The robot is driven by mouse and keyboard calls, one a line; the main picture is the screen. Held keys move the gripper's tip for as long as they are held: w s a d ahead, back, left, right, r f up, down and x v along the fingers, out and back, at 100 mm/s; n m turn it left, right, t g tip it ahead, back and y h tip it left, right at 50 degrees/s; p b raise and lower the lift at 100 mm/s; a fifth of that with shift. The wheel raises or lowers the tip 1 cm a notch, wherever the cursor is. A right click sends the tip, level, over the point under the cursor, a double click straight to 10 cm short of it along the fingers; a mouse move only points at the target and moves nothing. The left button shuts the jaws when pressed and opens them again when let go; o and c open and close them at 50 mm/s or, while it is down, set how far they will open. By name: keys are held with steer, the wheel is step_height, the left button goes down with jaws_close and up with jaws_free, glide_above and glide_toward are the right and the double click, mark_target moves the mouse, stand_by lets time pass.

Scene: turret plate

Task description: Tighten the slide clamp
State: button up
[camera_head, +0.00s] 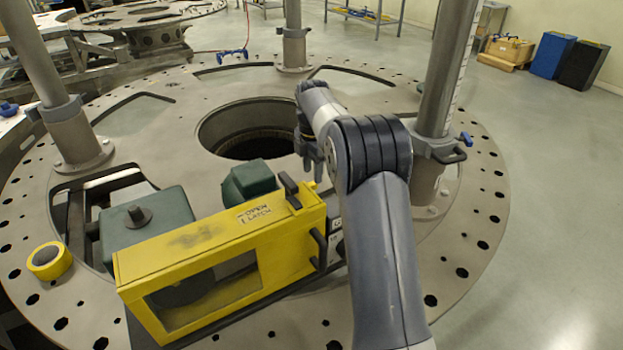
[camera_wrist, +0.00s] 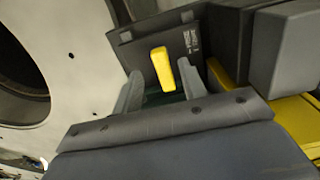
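A short yellow lever (camera_wrist: 162,68), which looks like the slide clamp's handle, stands against a dark plate (camera_wrist: 190,40) with small white lettering in the wrist view. In the head view only a small yellow tip (camera_head: 313,185) shows beside the yellow box, below my gripper. My gripper (camera_head: 311,168) points down at the box's far right corner. In the wrist view my gripper (camera_wrist: 159,72) is open, with one grey finger on each side of the lever. Gaps show between the lever and both fingers. The lever's base is partly hidden.
The yellow box (camera_head: 215,240) with a window and black handles stands just left of my arm. Green housings (camera_head: 148,218) lie behind it. A round hole (camera_head: 250,128) opens in the turret plate (camera_head: 480,215). A steel column (camera_head: 448,75) rises right of my arm.

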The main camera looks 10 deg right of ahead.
steer(key=shift+f, duration=1.95)
steer(key=shift+c, duration=0.4)
jaws_close()
